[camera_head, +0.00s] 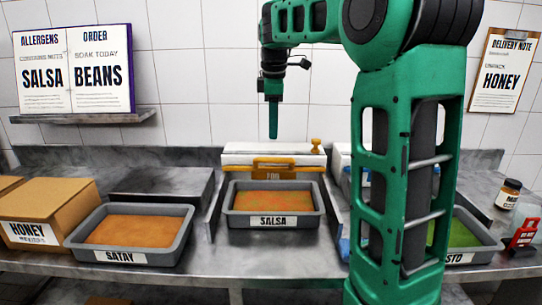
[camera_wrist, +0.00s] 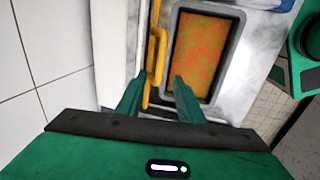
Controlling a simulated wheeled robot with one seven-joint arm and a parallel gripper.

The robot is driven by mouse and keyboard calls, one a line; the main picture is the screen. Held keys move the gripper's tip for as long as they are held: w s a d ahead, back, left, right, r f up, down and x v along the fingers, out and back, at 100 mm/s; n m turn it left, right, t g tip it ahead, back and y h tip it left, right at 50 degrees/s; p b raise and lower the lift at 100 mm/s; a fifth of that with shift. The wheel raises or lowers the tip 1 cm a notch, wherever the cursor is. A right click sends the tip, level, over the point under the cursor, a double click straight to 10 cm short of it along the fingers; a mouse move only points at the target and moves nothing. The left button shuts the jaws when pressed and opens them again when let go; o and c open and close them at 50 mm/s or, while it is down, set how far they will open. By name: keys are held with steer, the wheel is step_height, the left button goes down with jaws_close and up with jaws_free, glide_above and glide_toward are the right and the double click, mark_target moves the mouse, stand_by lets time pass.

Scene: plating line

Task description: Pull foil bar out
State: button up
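The foil bar is an orange handle (camera_head: 275,162) on the front of a white box behind the salsa tray. A strip (camera_head: 275,173) below it carries a label that seems to read FOIL, partly hidden by the tray. In the wrist view the orange bar (camera_wrist: 157,60) runs lengthwise, ahead of and between my fingertips. My gripper (camera_head: 273,136) points down above the bar in the head view, apart from it. In the wrist view my gripper (camera_wrist: 157,92) is open, its two green fingers spread with nothing held between them.
The salsa tray (camera_head: 231,218) stands in front of the bar. A satay tray (camera_head: 78,246) and a honey box (camera_head: 62,202) are at the left. A green-filled tray (camera_head: 486,255) is at the right, partly behind my arm. A small orange knob (camera_head: 316,145) stands on the white box.

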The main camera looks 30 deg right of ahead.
mark_target(273, 158)
steer(key=f, duration=0.3)
steer(key=w+f, duration=0.1)
steer(key=f, duration=0.3)
steer(key=d+f, duration=0.1)
steer(key=f, duration=0.2)
steer(key=shift+w+d+f, duration=0.1)
steer(key=shift+w+f, duration=0.05)
steer(key=shift+w, duration=0.1)
jaws_close()
